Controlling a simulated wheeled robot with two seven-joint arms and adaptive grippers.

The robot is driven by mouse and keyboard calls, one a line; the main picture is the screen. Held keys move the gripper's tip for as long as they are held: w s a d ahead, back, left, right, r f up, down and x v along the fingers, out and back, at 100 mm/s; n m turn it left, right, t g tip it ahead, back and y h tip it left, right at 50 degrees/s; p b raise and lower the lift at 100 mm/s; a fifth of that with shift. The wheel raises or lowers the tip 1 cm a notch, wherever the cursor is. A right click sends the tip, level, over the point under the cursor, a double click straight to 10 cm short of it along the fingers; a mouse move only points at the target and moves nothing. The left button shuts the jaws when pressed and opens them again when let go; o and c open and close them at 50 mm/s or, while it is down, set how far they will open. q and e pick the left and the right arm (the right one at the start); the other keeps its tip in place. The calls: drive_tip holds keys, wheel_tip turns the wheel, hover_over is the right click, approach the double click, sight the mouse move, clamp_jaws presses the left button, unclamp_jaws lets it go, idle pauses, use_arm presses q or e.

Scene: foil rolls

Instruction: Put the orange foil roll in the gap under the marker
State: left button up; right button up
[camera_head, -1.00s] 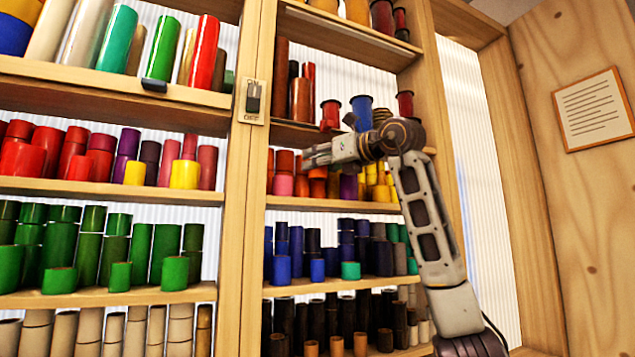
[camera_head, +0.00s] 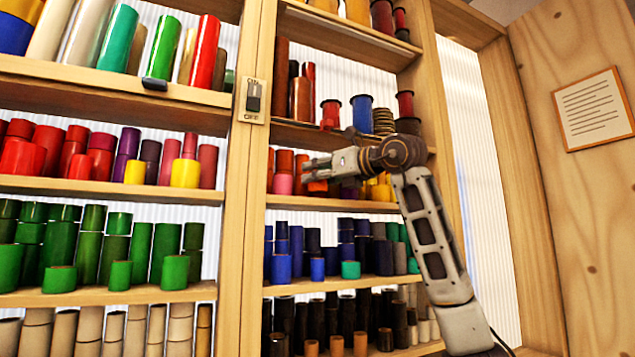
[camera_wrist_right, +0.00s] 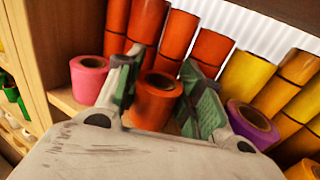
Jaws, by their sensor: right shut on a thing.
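The orange foil roll (camera_wrist_right: 155,100) stands on the shelf in the right wrist view, between the two green-padded fingers of my right gripper (camera_wrist_right: 164,92). The gripper is shut on it. In the head view my right gripper (camera_head: 312,170) reaches in from the right at the middle shelf of the right bay, and the orange roll (camera_head: 318,186) shows just below the fingers. A dark marker (camera_head: 155,84) sits on the front edge of the upper left shelf. Below it, purple and yellow rolls stand on the red shelf. My left gripper is not in view.
A pink roll (camera_wrist_right: 89,78) and a purple roll (camera_wrist_right: 252,124) stand close on either side of the fingers. Taller orange and yellow rolls stand behind. A wooden upright (camera_head: 245,170) with an ON/OFF switch (camera_head: 254,97) separates the bays.

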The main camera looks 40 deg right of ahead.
drive_tip(key=shift+f, duration=0.45)
drive_tip(key=shift+w+d+f, duration=0.1)
drive_tip(key=shift+w+f, duration=0.05)
drive_tip(key=shift+f, duration=0.2)
drive_tip(key=shift+f, duration=0.1)
drive_tip(key=o, duration=1)
drive_tip(key=shift+s, duration=0.65)
drive_tip(key=s, duration=0.3)
drive_tip(key=s+b, duration=0.1)
drive_tip(key=s, duration=0.3)
drive_tip(key=s+d+b, duration=0.1)
drive_tip(key=s, duration=0.2)
drive_tip(key=shift+s, duration=0.35)
